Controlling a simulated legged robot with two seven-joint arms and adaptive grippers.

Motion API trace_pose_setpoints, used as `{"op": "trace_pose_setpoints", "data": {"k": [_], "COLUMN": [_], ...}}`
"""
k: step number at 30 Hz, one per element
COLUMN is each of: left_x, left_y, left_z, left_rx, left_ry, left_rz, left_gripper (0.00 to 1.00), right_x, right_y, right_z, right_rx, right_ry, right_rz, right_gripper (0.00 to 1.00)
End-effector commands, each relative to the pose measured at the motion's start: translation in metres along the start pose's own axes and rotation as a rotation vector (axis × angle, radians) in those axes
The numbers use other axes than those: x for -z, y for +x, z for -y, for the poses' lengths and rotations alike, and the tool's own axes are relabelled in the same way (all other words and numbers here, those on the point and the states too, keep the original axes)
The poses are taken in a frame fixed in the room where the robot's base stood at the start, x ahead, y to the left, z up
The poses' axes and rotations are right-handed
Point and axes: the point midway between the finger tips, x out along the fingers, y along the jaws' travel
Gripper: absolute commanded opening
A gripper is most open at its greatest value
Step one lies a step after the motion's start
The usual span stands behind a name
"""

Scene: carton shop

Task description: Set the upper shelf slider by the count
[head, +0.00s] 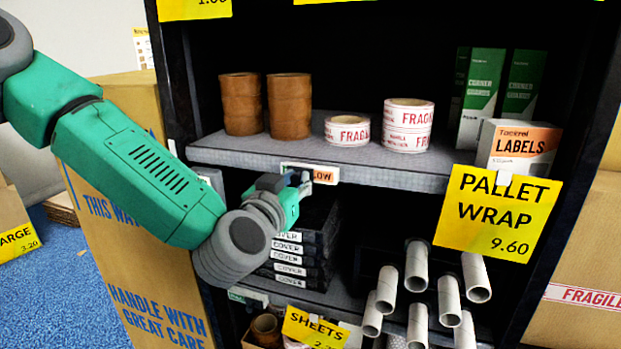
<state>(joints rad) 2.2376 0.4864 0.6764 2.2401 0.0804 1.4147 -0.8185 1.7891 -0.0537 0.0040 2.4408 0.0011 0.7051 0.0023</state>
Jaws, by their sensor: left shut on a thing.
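The upper shelf slider (325,177) is a small pale strip on the front edge of the upper shelf (400,174), with "LOW" showing in orange at its right. My left gripper (301,183) reaches in from the left and is shut on the slider at its left part, which it partly hides. On the upper shelf stand two stacks of brown tape rolls (289,105), a single FRAGILE roll (347,131), a stack of FRAGILE rolls (408,126), a LABELS box (517,147) and green-and-white corner guard boxes (480,98). My right gripper is not in view.
Below are stacked black COVER boxes (290,270) and several pale tubes (416,267). A yellow PALLET WRAP tag (497,213) hangs from the shelf edge at the right. Large cartons (125,255) stand close on the left, partly behind my arm.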

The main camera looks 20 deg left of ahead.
Motion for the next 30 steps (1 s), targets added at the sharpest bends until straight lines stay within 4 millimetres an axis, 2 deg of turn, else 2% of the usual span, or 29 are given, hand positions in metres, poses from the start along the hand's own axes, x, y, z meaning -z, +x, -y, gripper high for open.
{"op": "trace_pose_setpoints", "data": {"k": [1,3,10,11,12,13,23,26,30], "left_x": [0.007,0.007,0.007,0.007,0.007,0.007,0.004,0.004,0.003], "left_y": [0.001,0.001,0.001,0.001,0.001,0.001,-0.002,-0.013,-0.037], "left_z": [0.007,0.011,0.010,0.010,0.010,0.010,0.007,0.007,0.006], "left_rx": [0.003,0.003,0.011,0.011,0.011,0.010,0.003,0.002,0.002], "left_ry": [-0.005,-0.008,-0.005,-0.005,-0.005,-0.005,-0.003,-0.002,-0.002], "left_rz": [-0.014,-0.015,-0.017,-0.017,-0.017,-0.016,-0.009,-0.009,-0.008], "left_gripper": [0.00,0.00,0.00,0.24,0.38,0.39,0.39,0.39,0.39], "right_x": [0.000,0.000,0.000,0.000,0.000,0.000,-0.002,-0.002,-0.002], "right_y": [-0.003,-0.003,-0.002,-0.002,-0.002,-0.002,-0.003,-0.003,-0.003], "right_z": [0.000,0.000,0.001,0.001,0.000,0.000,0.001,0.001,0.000], "right_rx": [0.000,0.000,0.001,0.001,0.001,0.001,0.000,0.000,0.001], "right_ry": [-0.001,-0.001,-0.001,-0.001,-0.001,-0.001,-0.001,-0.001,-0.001], "right_rz": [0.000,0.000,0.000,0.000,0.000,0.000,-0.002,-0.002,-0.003], "right_gripper": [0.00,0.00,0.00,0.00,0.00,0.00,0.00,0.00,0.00]}}
